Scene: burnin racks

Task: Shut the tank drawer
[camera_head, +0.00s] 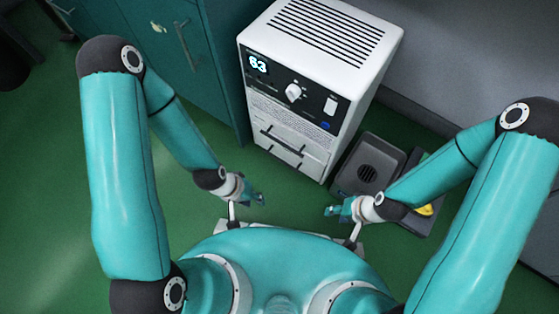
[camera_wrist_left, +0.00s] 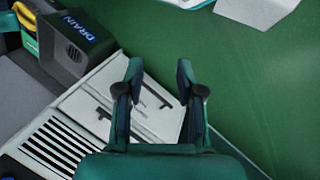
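The tank drawer (camera_head: 290,153) is in the lower front of a white upright machine (camera_head: 344,28). Its white front has dark bar-like handle parts; how far it stands out is hard to tell. In the left wrist view the drawer (camera_wrist_left: 160,118) shows behind and between my fingers. My left gripper (camera_head: 257,198) is low in front of the machine, apart from the drawer; in the left wrist view it is open and empty (camera_wrist_left: 158,70). My right gripper (camera_head: 331,210) is low, right of the left one, near the machine's lower right corner; its finger gap is too small to judge.
Teal cabinets (camera_head: 185,55) stand left. Green floor ahead is clear.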

